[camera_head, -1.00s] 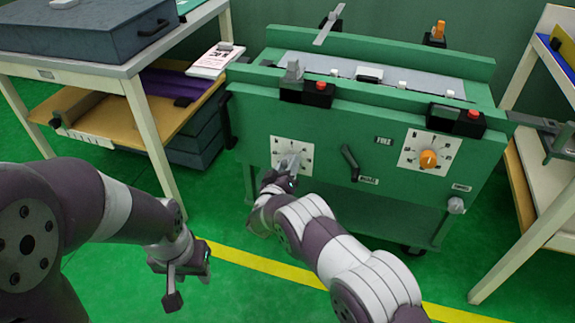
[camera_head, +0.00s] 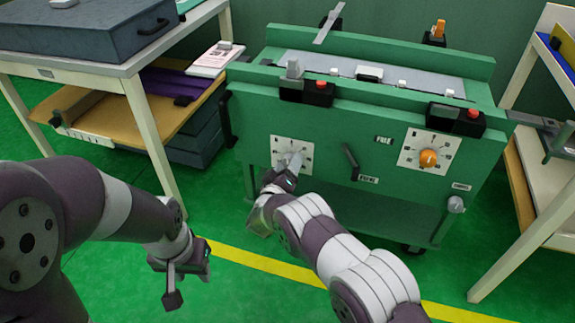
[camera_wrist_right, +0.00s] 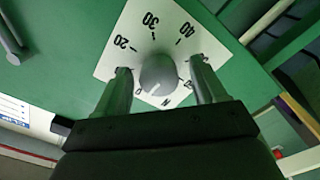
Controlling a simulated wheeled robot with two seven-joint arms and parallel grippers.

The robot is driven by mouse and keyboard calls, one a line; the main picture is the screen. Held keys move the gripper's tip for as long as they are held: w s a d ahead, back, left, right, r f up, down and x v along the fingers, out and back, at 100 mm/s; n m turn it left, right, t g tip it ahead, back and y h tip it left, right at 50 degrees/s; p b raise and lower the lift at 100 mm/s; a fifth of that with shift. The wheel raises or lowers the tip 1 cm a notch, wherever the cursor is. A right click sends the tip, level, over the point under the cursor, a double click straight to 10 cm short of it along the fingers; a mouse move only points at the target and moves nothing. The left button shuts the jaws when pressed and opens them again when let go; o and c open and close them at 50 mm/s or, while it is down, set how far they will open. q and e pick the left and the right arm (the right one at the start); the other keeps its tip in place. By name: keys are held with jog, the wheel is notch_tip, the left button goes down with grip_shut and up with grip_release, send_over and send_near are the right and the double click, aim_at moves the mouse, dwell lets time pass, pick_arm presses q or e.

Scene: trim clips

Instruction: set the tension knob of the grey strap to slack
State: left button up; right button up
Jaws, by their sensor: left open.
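A round grey knob (camera_wrist_right: 158,75) sits on a white dial plate (camera_head: 280,146) at the left of the green cart's front. The plate carries numbers, with 20, 30 and 40 readable upside down in the right wrist view. My right gripper (camera_head: 290,172) is at this dial and hides part of it in the head view. In the right wrist view its fingers (camera_wrist_right: 160,68) stand on both sides of the knob, with a gap visible on each side. My left gripper (camera_head: 184,276) is open and empty, above the floor left of the cart.
An orange knob (camera_head: 428,158) sits on a second dial at the cart's right. A dark lever (camera_head: 350,160) is between the dials. Black clips with red buttons line the top edge. Tables stand left (camera_head: 135,70) and right (camera_head: 548,215). The floor in front is clear.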

jog(key=shift+r, duration=0.1)
jog(key=p+v, duration=0.2)
jog(key=v, duration=0.1)
jog(key=p+v, duration=0.1)
jog(key=v, duration=0.1)
jog(key=shift+a+r, duration=0.1)
jog(key=shift+r, duration=0.2)
jog(key=p, duration=0.2)
send_near(288, 163)
jog(key=v, duration=0.3)
jog(key=shift+f, duration=0.3)
